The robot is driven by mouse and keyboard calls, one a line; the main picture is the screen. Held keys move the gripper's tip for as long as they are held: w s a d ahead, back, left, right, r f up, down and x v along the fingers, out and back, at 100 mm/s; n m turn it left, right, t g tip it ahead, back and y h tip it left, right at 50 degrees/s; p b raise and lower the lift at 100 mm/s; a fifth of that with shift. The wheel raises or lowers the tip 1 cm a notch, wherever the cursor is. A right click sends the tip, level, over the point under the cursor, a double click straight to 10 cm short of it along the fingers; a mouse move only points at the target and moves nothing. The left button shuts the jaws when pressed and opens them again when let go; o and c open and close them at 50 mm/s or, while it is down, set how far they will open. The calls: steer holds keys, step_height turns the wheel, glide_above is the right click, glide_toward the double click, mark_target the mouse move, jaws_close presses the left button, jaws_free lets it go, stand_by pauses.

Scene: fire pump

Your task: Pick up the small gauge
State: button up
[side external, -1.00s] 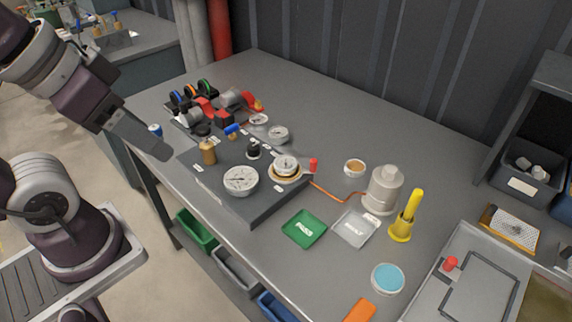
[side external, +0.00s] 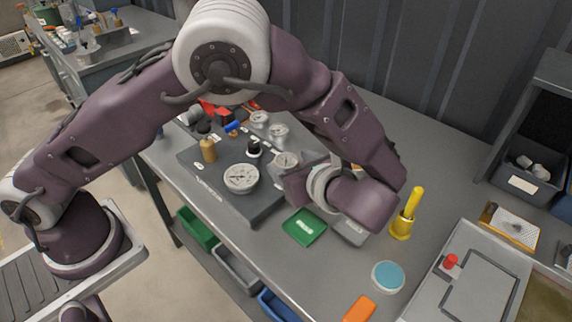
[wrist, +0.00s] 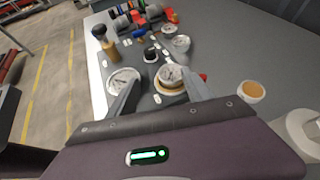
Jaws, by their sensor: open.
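Several round white-faced gauges stand on and behind the dark panel. A gauge on a brass-coloured ring (wrist: 170,74) lies between and just ahead of my gripper's fingertips (wrist: 160,77) in the wrist view; its dial also shows in the side view (side external: 286,160). A larger gauge (side external: 240,179) sits at the panel's front and also shows near the left finger (wrist: 123,78). Two smaller-looking gauges (side external: 278,130) and (side external: 259,117) stand farther back. I cannot tell which one is called the small gauge. My gripper is open and empty; in the side view its fingers are mostly hidden.
A brass fitting (side external: 208,149) and a black knob (side external: 254,148) rise from the panel. A green tray (side external: 304,227), a yellow-handled tool (side external: 407,215) and a blue-topped round dish (side external: 388,277) are on the table. My wrist covers the grey tray and pump area.

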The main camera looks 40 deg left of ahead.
mark_target(287, 162)
steer(key=shift+w+d+f+m+t+y, duration=0.15)
steer(key=shift+w+d+f+m+t, duration=0.2)
steer(key=shift+f, duration=0.2)
steer(key=shift+w+d+f+m+t+y, duration=0.15)
steer(key=shift+d+f+m+t, duration=0.1)
steer(key=shift+f+m, duration=0.25)
steer(key=x, duration=0.6)
steer(key=shift+w+a+f, duration=0.1)
steer(key=shift+w+f, duration=0.05)
steer(key=shift+f, duration=0.3)
jaws_close()
steer(key=shift+r, duration=0.15)
